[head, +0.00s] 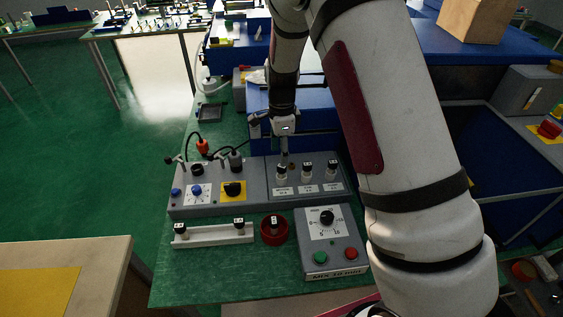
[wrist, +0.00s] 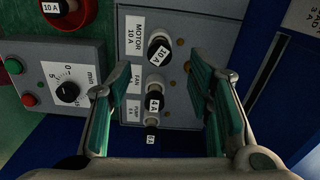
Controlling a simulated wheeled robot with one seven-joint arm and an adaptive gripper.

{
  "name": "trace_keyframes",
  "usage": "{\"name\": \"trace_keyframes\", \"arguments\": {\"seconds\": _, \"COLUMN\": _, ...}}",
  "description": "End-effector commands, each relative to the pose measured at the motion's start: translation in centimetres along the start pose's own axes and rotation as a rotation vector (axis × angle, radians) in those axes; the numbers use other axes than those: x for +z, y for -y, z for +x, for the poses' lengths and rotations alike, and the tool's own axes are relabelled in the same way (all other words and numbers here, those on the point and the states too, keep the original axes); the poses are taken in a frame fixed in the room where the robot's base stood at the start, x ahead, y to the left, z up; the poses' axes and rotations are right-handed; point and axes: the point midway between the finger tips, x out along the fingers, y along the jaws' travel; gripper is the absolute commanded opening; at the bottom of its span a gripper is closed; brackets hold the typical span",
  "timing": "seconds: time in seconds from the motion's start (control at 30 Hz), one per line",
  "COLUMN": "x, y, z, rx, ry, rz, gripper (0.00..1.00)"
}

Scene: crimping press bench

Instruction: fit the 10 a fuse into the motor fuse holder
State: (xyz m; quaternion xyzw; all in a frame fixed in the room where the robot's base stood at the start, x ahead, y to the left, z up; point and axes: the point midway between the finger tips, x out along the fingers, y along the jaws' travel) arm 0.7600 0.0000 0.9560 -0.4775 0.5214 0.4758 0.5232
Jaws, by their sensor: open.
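In the wrist view a fuse marked 10 A (wrist: 158,52) stands at the holder with the MOTOR 10 A label (wrist: 137,38). How deep it sits I cannot tell. In the head view this fuse (head: 281,170) is leftmost of three on the grey panel. My gripper (wrist: 158,78) is open, its green-padded fingers apart on either side and empty. In the head view my gripper (head: 284,148) is just above the motor position. Another fuse marked 10 A (wrist: 52,7) lies in a red dish (wrist: 84,20); the dish also shows in the head view (head: 264,240).
A 4 A fuse (wrist: 154,102) and another fuse (wrist: 151,134) stand in the fan and pump positions, close by. A white rack (head: 212,236) holds two fuses at the front. A timer box (head: 335,248) stands right of the dish. A blue block (head: 318,140) rises behind the panel.

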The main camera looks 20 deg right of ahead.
Motion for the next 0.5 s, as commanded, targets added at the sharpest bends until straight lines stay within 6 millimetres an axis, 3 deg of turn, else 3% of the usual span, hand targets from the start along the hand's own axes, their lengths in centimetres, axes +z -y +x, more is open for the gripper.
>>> {"name": "trace_keyframes", "arguments": {"seconds": 0.2, "x": 0.0, "y": 0.1, "z": -3.7, "rx": -0.002, "ry": 0.001, "rz": 0.000, "gripper": 0.47}}
{"name": "trace_keyframes", "arguments": {"seconds": 0.5, "x": 0.0, "y": 0.0, "z": -5.2, "rx": 0.001, "ry": 0.000, "rz": 0.000, "gripper": 0.47}}
